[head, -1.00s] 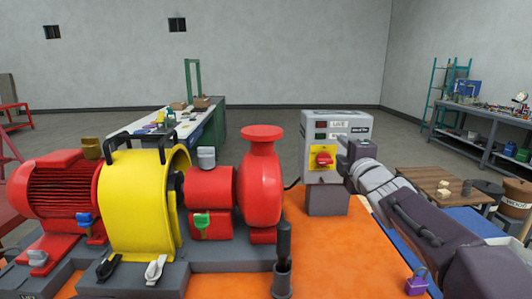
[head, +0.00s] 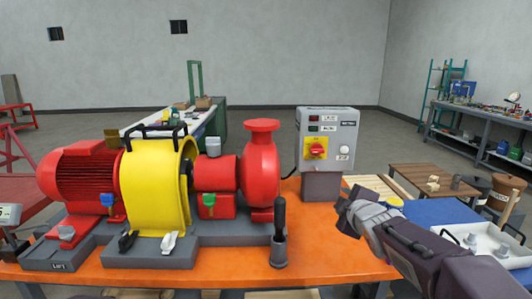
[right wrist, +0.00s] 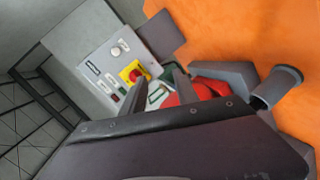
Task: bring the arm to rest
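My right arm comes in from the right in the head view, with its gripper (head: 350,205) in front of and below the grey control box (head: 342,128). In the right wrist view the two dark fingers (right wrist: 158,90) stand apart with nothing seen between them, and the box's red rotary switch (right wrist: 135,75) shows beyond. The gripper appears clear of the box. The red switch on its yellow plate (head: 315,148) is in plain view in the head view. My left gripper is not in view.
The red pump (head: 261,170), yellow guard (head: 150,195) and red motor (head: 78,180) stand on the orange bench (head: 330,262). A dark upright handle (head: 279,220) rises at the bench front.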

